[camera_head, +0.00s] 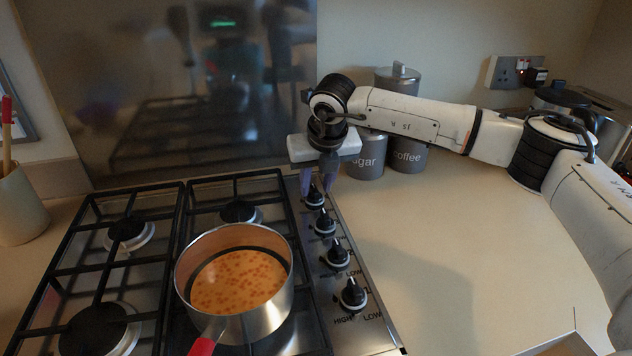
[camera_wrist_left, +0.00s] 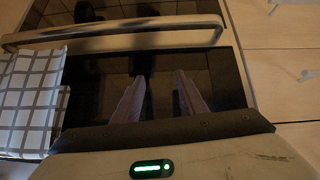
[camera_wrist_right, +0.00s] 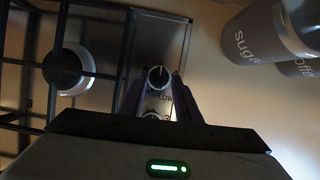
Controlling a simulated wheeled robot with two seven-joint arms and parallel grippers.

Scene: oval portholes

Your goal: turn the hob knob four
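Several black hob knobs with pale rings line the steel strip on the hob's right side. The farthest knob (camera_head: 314,194) stands just below my right gripper (camera_head: 317,178). The number beside this knob is not readable, so I cannot confirm it is four. In the right wrist view this knob (camera_wrist_right: 158,76) shows between and just beyond the fingertips of my right gripper (camera_wrist_right: 158,84). The fingers are apart with the knob unheld; contact cannot be told. My left gripper (camera_wrist_left: 161,82) is open and empty in the left wrist view, in front of the dark oven door (camera_wrist_left: 220,85).
A steel pot (camera_head: 258,323) of orange food stands on the hob (camera_head: 178,225), left of the knobs. Sugar (camera_head: 365,168) and coffee (camera_head: 408,156) canisters stand behind my right gripper. A checked towel (camera_wrist_left: 30,100) hangs by the oven handle (camera_wrist_left: 120,32). The right counter is mostly clear.

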